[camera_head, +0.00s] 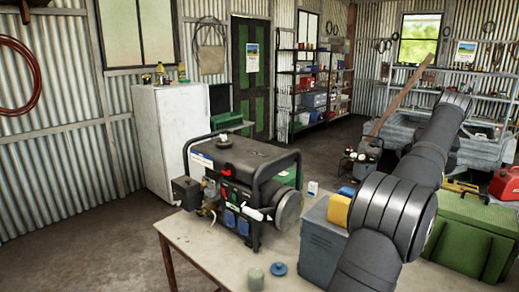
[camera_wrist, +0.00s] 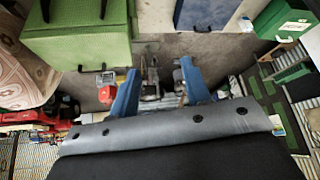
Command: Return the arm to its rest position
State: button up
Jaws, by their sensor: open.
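In the wrist view my gripper (camera_wrist: 160,82) shows two blue fingers spread apart with nothing held between them. The view past the fingers shows shed floor and distant clutter, and no object touches the fingers. In the head view my dark, banded arm rises from the bottom right over the table (camera_head: 190,235) and reaches away toward the back right. The gripper itself cannot be made out in the head view.
A black generator (camera_head: 240,180) stands on the table, with a blue-grey box (camera_head: 318,245) beside my arm. A green chest (camera_head: 470,235) and a red can (camera_head: 505,184) are at the right. A blue lid (camera_head: 278,269) and a small pale green container (camera_head: 256,279) sit at the table's front.

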jog(key=shift+m, duration=0.4)
jog(key=a, duration=0.1)
jog(key=w+a, duration=0.1)
jog(key=a, duration=0.1)
jog(key=w+a, duration=0.1)
jog(key=a, duration=0.1)
jog(key=shift+w+a+r, duration=0.1)
jog(key=shift+w+a, duration=0.05)
jog(key=s+d+n, duration=0.2)
jog(key=s+d, duration=0.3)
jog(key=d, duration=0.5)
notch_tip(320, 180, down, 7)
jog(key=shift+a, duration=0.15)
